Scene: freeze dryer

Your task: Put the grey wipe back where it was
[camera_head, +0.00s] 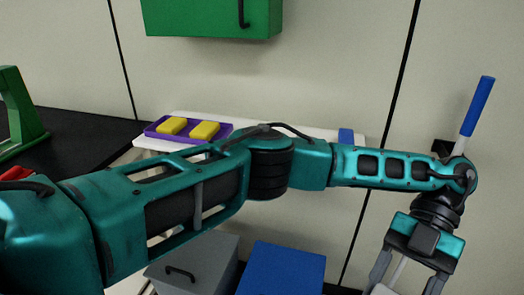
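I cannot make out the grey wipe for certain. My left arm crosses the whole view from the left, and my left gripper (408,282) points down at the bottom right. Its two fingers are spread apart where they show, but the tips are cut off by the bottom edge. A pale piece (384,289) shows between the fingers; I cannot tell what it is or whether it is held. My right gripper is not in view.
A purple tray (155,133) with two yellow blocks (205,130) sits on a white surface (318,131) behind my arm. A grey box (212,265) and a blue box (283,271) stand below. A blue-handled tool (477,105) rises at right. A green cabinet (205,16) hangs above.

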